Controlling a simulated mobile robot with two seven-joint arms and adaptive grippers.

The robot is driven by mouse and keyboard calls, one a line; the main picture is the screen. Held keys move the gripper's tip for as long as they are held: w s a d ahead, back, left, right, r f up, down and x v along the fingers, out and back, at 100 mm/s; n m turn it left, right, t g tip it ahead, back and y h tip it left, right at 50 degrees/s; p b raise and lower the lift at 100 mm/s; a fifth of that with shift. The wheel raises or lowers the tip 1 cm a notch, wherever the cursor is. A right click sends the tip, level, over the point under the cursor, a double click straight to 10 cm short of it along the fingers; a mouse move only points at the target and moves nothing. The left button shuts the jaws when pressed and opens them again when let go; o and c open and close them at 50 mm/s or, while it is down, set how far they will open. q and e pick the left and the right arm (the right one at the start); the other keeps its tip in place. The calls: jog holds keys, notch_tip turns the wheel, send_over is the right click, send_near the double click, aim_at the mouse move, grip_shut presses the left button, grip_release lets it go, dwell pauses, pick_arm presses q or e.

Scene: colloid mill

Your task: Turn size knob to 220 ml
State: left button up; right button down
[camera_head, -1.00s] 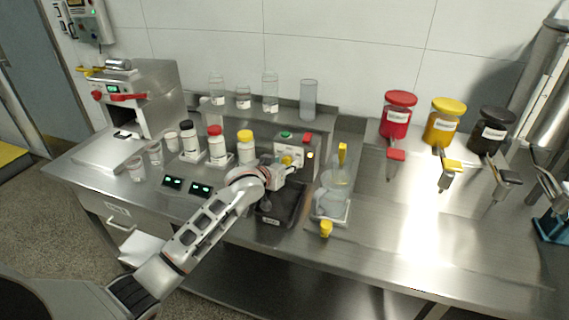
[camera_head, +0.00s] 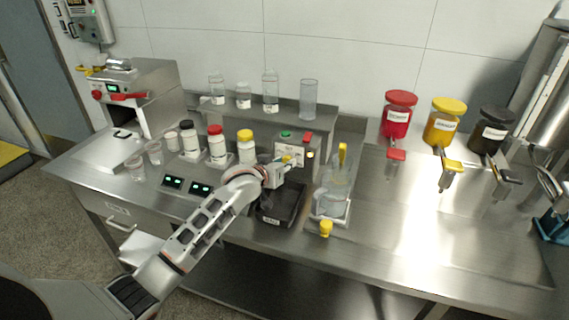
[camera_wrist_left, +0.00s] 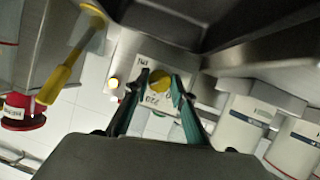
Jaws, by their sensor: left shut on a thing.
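In the head view the left gripper (camera_head: 285,164) is at the panel, and the hand partly covers the knob (camera_head: 287,159). The knob's exact pointing direction is hard to tell. My right gripper is not in view.
A green button (camera_head: 286,134) and a red part (camera_head: 308,137) are on top of the machine. A black tray (camera_head: 284,206) lies below the hand. A clear jug (camera_head: 338,182) stands to the right, white bottles (camera_head: 246,150) to the left. The right-hand counter is mostly clear.

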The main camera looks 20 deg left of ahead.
pick_arm(q)
jog(key=n+h, duration=0.2)
jog(key=n, duration=0.1)
jog(key=shift+a+f+n, duration=0.1)
jog(key=shift+a+n, duration=0.05)
jog(key=shift+n, duration=0.25)
jog(key=shift+f+n+t+h+b, duration=0.1)
jog(key=shift+n+t+h+b, duration=0.35)
jog(key=shift+n+h, duration=0.35)
jog(key=shift+n+b, duration=0.4)
jog(key=shift+n, duration=0.2)
jog(key=shift+t, duration=0.25)
jog(key=shift+n+h+b, duration=0.4)
jog(key=shift+n+b, duration=0.2)
jog(key=shift+b, duration=0.05)
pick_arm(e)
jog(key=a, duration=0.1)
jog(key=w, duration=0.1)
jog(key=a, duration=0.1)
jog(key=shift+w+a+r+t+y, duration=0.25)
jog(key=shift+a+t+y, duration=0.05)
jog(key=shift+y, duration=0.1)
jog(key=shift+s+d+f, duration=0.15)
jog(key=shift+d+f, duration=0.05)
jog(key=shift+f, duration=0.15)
pick_arm(q)
jog(key=o, duration=1.1)
